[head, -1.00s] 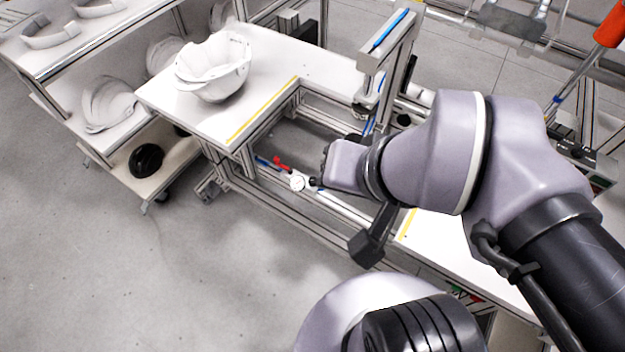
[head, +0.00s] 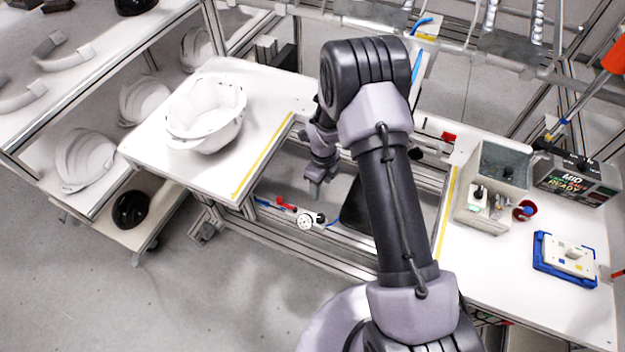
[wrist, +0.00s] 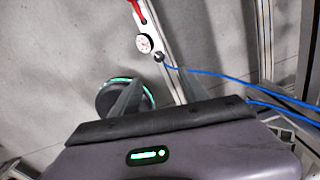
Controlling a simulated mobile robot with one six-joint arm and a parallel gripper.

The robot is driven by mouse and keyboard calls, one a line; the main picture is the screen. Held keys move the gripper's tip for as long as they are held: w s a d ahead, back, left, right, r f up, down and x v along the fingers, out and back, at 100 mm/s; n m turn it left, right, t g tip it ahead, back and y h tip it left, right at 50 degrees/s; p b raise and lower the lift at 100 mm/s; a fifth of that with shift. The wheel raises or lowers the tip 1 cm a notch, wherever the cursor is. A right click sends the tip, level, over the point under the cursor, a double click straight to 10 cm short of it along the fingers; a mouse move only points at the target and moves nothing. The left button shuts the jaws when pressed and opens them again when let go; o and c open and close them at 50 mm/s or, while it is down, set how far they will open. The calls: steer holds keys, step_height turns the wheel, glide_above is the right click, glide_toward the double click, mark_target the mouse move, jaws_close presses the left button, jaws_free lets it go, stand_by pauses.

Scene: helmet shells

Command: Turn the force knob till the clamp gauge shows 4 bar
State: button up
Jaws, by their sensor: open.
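The clamp gauge (head: 305,221) is a small white round dial on the lower frame rail, below the gap between the two worktops. It also shows in the wrist view (wrist: 144,43), but its reading is too small to tell. The force knob (wrist: 158,57) is a small dark round piece just beside the gauge in the wrist view; it also shows right of the dial in the head view (head: 320,218). My gripper (head: 315,190) points down above the rail, just behind the gauge in the picture. In the wrist view its two fingers (wrist: 160,78) are apart and empty, not touching the knob.
A red lever (head: 286,205) sits on the rail left of the gauge. Blue hoses (wrist: 225,76) run right from near the knob. A white helmet shell (head: 205,115) stands on the left worktop (head: 160,140). The right worktop (head: 520,290) carries a grey box and a blue-edged tray.

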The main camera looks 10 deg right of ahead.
mark_target(321, 217)
steer(key=shift+m, duration=0.4)
steer(key=f+b, duration=0.1)
steer(key=f, duration=0.5)
steer(key=f+b, duration=0.2)
steer(key=f, duration=0.5)
steer(key=f+b, duration=0.2)
steer(key=f, duration=0.4)
steer(key=shift+s+d+f, duration=0.15)
steer(key=shift+s, duration=0.15)
jaws_close()
